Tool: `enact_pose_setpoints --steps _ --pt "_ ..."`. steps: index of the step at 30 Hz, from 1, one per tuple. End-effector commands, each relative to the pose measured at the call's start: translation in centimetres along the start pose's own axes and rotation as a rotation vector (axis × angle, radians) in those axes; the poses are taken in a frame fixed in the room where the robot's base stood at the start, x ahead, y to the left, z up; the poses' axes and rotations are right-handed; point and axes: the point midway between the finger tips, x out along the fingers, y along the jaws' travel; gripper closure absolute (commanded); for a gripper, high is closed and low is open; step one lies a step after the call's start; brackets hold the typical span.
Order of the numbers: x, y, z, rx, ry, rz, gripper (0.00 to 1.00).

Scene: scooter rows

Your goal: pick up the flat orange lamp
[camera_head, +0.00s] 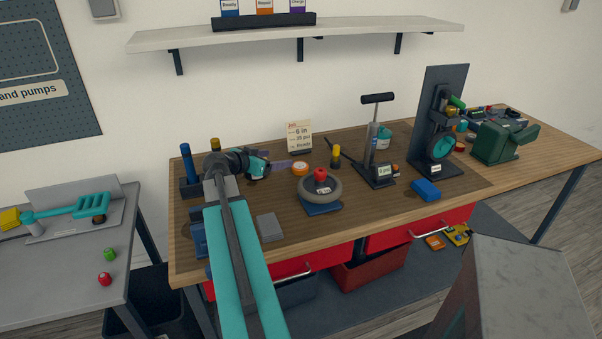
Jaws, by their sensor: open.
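A small round orange object (300,168) with a pale top lies on the wooden workbench (250,205), left of centre. A flat orange piece (435,242) lies low beyond the red drawers, beside a yellow one. I cannot tell for certain which of these is the flat orange lamp. My gripper (274,161) is open, over the back left of the bench, just left of the round orange object. Its fingers are small and partly hidden by the wrist. I see nothing held, and I cannot tell whether it touches anything.
A grey block (269,227) lies near the front edge. A shelf (300,36) hangs above.

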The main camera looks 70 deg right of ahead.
Motion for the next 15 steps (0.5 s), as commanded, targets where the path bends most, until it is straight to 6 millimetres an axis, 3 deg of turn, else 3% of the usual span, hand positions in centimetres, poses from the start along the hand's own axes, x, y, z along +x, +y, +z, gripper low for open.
enact_pose_setpoints --steps 15 --pt "3.0 0.8 4.7 0.006 0.000 0.015 0.25"
